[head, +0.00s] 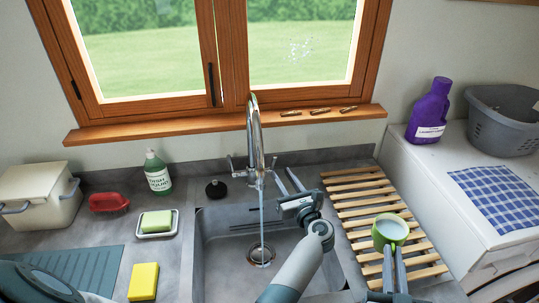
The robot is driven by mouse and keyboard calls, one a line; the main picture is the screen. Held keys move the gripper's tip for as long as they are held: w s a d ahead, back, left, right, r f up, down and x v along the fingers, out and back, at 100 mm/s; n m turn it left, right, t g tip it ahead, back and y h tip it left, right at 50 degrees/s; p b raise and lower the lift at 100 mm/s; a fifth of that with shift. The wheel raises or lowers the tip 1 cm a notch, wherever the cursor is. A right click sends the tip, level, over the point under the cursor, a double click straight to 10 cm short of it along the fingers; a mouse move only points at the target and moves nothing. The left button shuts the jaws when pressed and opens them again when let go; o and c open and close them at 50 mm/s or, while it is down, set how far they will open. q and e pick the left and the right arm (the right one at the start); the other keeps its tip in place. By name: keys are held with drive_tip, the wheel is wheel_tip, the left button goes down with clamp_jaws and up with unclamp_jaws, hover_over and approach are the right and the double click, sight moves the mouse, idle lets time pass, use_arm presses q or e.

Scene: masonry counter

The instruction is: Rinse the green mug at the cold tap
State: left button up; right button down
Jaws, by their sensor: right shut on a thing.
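The green mug (378,238) is upright at the slatted wooden rack right of the sink, its pale inside facing up. My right gripper (394,252) is shut on it from the near side. I cannot tell whether the mug touches the slats. The chrome tap (254,125) stands behind the grey sink (205,250), and a stream of water (262,215) runs from it toward the drain. My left gripper (287,181) is open and empty over the sink's back right, its fingers pointing toward the tap's right lever (274,161).
The wooden rack (358,198) lies right of the sink. A dish soap bottle (157,172), red brush (108,202), sponge dish (157,232), yellow sponge (143,281) and cream bin (38,192) stand left. A purple bottle (429,110) and grey basket (495,125) are on the white appliance.

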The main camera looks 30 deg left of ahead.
use_arm(q)
drive_tip(key=shift+w+a, duration=0.1)
drive_tip(key=shift+w, duration=0.05)
drive_tip(key=shift+b+x, duration=0.6)
drive_tip(key=shift+x, duration=5.3)
clamp_jaws()
